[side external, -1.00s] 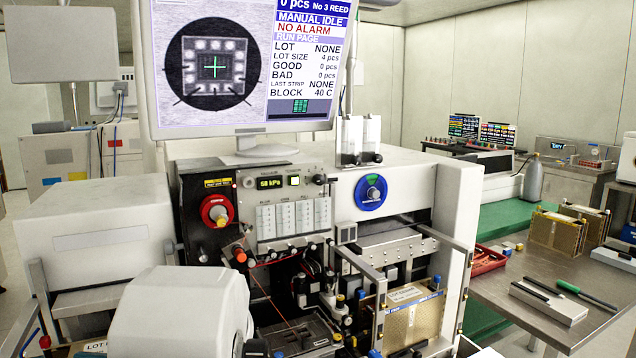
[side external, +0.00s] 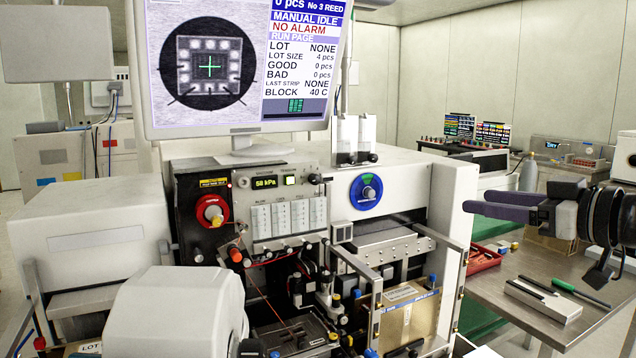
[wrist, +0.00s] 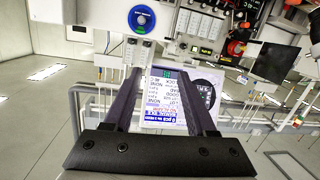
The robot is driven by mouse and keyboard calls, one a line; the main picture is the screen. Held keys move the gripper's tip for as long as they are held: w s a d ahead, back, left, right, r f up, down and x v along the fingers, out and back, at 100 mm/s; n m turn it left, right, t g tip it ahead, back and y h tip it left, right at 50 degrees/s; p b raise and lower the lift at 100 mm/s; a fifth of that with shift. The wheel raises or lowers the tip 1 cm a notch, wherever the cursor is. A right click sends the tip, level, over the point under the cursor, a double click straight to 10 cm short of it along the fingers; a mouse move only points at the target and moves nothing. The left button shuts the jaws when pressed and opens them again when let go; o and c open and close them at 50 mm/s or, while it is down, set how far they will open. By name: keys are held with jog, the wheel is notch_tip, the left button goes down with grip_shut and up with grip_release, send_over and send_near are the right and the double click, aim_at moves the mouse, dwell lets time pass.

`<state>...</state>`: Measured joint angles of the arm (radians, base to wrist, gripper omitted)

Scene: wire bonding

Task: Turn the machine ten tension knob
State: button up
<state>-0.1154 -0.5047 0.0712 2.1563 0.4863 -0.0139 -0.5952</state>
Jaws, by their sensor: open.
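The machine's front panel (side external: 277,212) carries gauges with a green "58 kPa" readout. A small black knob (side external: 315,179) sits at the panel's top right; I cannot read which control is the tension knob. A red-ringed knob (side external: 212,211) is on the black plate to the left, and a blue dial with a round knob (side external: 366,191) is to the right. The wrist view shows the blue dial (wrist: 141,19) and the red knob (wrist: 235,48), upside down. My gripper (side external: 478,203) is open and empty, right of the machine and apart from every knob; its dark fingers (wrist: 160,50) spread in the wrist view.
A monitor (side external: 237,130) stands on top of the machine. Metal rails and a brass-coloured magazine (side external: 408,318) project in front at lower right. A grey housing (side external: 172,315) blocks the lower left. A steel bench (side external: 480,291) with tools and a red tray (side external: 484,259) is at right.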

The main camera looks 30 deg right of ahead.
jog(key=w+a+r+m+t+h, duration=0.1)
jog(key=w+a+r+t+h, duration=0.1)
jog(key=w+r, duration=0.45)
send_near(316, 181)
jog(key=shift+m, duration=0.3)
jog(key=w, duration=0.9)
jog(key=shift+r, duration=0.2)
jog(key=shift+c, duration=0.4)
grip_shut()
